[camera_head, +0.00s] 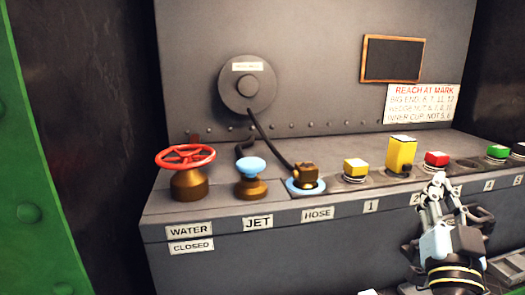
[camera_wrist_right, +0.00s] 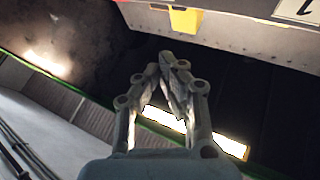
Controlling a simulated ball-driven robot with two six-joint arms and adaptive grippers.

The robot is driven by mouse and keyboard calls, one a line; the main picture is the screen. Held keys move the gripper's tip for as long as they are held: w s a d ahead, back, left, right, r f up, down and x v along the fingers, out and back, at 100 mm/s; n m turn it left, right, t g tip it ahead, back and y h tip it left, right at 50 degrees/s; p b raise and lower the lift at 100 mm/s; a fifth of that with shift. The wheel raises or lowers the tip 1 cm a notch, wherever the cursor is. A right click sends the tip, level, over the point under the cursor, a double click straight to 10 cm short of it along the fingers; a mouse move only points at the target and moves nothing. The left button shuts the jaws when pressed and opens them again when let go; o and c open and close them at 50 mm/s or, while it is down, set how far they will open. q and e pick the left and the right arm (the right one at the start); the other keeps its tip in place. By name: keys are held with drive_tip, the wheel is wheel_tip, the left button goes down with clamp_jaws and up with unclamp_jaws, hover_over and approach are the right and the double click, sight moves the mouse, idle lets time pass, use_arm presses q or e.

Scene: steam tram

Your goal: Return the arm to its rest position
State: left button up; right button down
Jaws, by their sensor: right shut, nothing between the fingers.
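My right gripper (camera_head: 437,187) is at the lower right of the head view, in front of the console's front edge below the red button. Its fingers are together and empty. The right wrist view shows the same gripper (camera_wrist_right: 169,60) with its fingertips meeting over a dark gap, apart from the console. My left gripper is not in view.
The grey console (camera_head: 270,232) carries a red valve wheel (camera_head: 186,157), a blue jet knob (camera_head: 250,168), a hose fitting (camera_head: 305,177), and several coloured buttons, including a red button (camera_head: 437,159). A green post (camera_head: 35,180) stands at left.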

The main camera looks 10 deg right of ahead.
drive_tip(key=s+a+f+n+g+y, duration=0.2)
drive_tip(key=a+f+n+g+y, duration=0.1)
drive_tip(key=a+f+n+y, duration=0.25)
drive_tip(key=s+a+f+n+g+y, duration=0.1)
drive_tip(key=a+f+n+g+y, duration=0.2)
drive_tip(key=a+n+y, duration=0.35)
drive_tip(key=s+d+f+m+g+h, duration=0.1)
drive_tip(key=s+d+f+m+g, duration=0.15)
drive_tip(key=s+g, duration=0.45)
drive_tip(key=s+d+f+m+g+h, duration=0.1)
drive_tip(key=s+d+f+g, duration=0.2)
drive_tip(key=s, duration=0.8)
drive_tip(key=s+d+f+g+b, duration=0.1)
drive_tip(key=s+f+b, duration=0.15)
drive_tip(key=f, duration=1.05)
drive_tip(key=s+f+g+b, duration=0.1)
drive_tip(key=f+b, duration=0.3)
drive_tip(key=f, duration=0.9)
drive_tip(key=s+d+f+g+b, duration=0.1)
drive_tip(key=s+f+b, duration=0.15)
drive_tip(key=f, duration=1.05)
drive_tip(key=s+f+b, duration=0.5)
drive_tip(key=s+f, duration=1.1)
drive_tip(key=f, duration=0.3)
drive_tip(key=shift+d+g+b, duration=0.2)
drive_tip(key=shift+g+b, duration=0.1)
drive_tip(key=shift+b, duration=0.1)
